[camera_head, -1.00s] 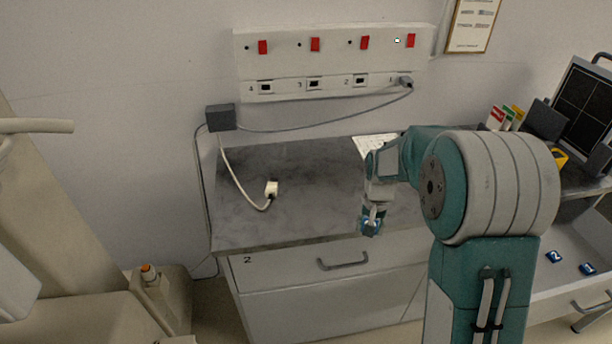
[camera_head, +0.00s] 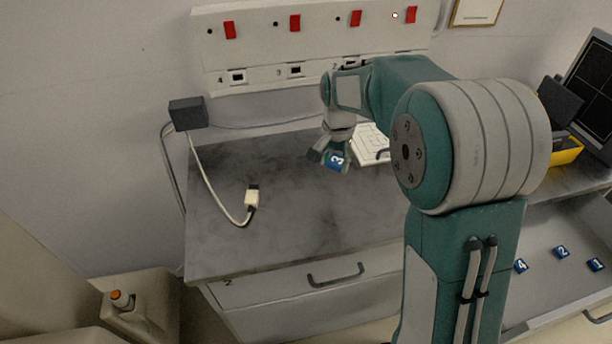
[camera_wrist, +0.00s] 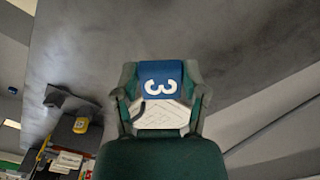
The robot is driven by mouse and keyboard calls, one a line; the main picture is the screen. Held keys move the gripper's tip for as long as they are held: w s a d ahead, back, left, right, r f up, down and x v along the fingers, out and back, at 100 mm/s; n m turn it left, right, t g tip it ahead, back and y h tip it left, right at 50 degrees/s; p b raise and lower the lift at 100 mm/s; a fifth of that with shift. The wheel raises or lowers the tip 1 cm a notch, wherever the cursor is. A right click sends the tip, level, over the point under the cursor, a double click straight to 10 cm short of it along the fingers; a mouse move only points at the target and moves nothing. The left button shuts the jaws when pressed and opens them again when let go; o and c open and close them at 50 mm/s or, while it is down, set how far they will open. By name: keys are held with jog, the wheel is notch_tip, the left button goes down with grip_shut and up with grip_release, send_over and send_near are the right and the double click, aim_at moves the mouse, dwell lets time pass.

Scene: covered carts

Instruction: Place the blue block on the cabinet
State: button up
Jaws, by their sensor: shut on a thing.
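My gripper (camera_head: 330,158) is shut on a blue block (camera_head: 337,161) marked with a white 3. It holds the block above the grey top of the cabinet (camera_head: 270,225), toward the back. In the wrist view the block (camera_wrist: 160,80) sits between the two fingers of my gripper (camera_wrist: 161,88), with its number facing the camera. The gap between block and top is hard to judge.
A white plug on a cable (camera_head: 251,197) lies on the cabinet top at left. A socket panel (camera_head: 310,45) is on the wall. An open drawer (camera_head: 540,290) at right holds blue blocks 4, 2 and 1.

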jog(key=w+a+f, duration=0.2)
jog(key=w+a, duration=0.1)
jog(key=a, duration=0.1)
send_over(307, 180)
jog(key=f, duration=0.4)
jog(key=shift+s+d+f, duration=0.15)
jog(key=shift+d+f, duration=0.2)
jog(key=shift+w+a+f, duration=0.2)
jog(key=shift+w+f, duration=0.05)
jog(key=shift+f, duration=0.25)
jog(key=f, duration=0.3)
jog(key=shift+a, duration=0.25)
jog(key=shift+d, duration=0.1)
jog(key=o, duration=1.1)
jog(key=shift+o, duration=0.2)
